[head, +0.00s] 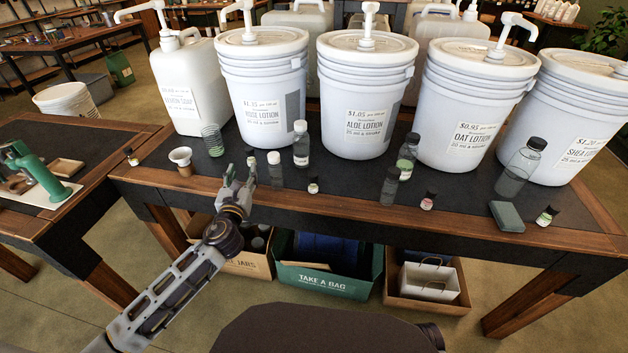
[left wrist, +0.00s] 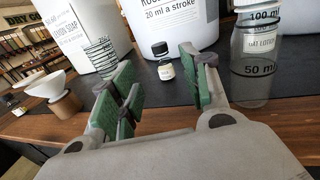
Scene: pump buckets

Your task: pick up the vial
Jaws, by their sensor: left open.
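A small vial (left wrist: 162,68) with a black cap and pale label stands upright on the dark table top in the left wrist view, in front of a white bucket. It shows between my left gripper's fingers, beyond their tips. My left gripper (left wrist: 157,88) is open with nothing between its green-padded fingers. In the head view, my left gripper (head: 239,177) is over the table's front part, with a small dark-capped vial (head: 251,156) just behind it. My right gripper is not seen.
A clear marked bottle (left wrist: 252,70) stands close right of my left gripper. A white funnel on a wooden stand (head: 181,160) and a ribbed clear cup (head: 212,140) are to the left. Large pump buckets (head: 262,100) line the back. A grey-green block (head: 507,216) lies at the right.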

